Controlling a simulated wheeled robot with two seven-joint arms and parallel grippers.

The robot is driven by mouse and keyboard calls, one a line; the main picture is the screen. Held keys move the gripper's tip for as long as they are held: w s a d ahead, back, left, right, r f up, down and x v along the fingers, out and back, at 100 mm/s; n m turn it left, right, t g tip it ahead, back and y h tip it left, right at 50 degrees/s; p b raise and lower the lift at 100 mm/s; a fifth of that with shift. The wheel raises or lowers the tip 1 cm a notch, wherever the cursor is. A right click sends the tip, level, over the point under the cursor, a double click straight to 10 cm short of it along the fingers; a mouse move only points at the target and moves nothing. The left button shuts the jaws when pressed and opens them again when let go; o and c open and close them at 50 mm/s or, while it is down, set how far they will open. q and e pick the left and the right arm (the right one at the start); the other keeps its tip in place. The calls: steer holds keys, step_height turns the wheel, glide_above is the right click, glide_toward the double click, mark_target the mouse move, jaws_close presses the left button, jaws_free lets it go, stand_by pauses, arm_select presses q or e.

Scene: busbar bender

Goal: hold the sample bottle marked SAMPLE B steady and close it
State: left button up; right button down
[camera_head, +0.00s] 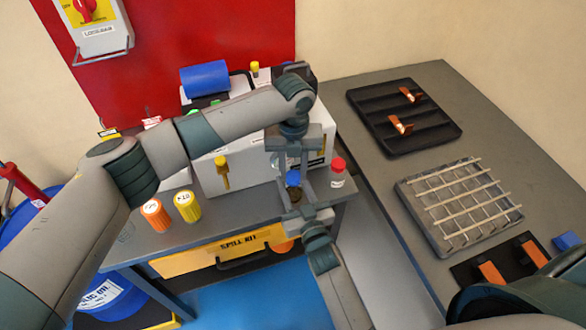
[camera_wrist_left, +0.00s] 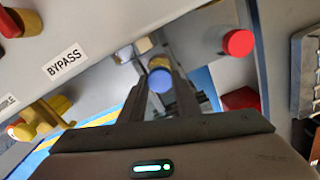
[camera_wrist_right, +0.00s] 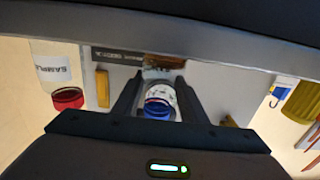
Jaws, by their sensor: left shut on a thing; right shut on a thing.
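The sample bottle with a blue cap (camera_head: 293,178) stands at the front of the bench, upright between my two grippers. My left gripper (camera_head: 293,172) comes down from above and is shut on the blue cap (camera_wrist_left: 160,80). My right gripper (camera_head: 300,200) comes from the front and is shut on the bottle body (camera_wrist_right: 160,90), below the cap. In the right wrist view the blue cap (camera_wrist_right: 157,109) sits at the bottle's mouth; I cannot tell how tightly. The bottle's marking is not readable, being largely hidden by the fingers.
A red-capped sample bottle (camera_head: 338,172) stands close on the right. Orange (camera_head: 155,214) and yellow (camera_head: 187,206) capped containers stand left. A grey machine (camera_head: 215,172) is right behind. The right bench holds a black tray (camera_head: 450,140) and a wire rack (camera_head: 415,205).

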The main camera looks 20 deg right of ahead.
arm_select(q)
steer(key=m, duration=0.4)
steer(key=shift+m, duration=0.3)
steer(key=m, duration=0.4)
steer(key=o, duration=1)
steer(key=shift+r, duration=0.15)
steer(key=shift+r, duration=2.1)
steer(key=shift+c, duration=0.4)
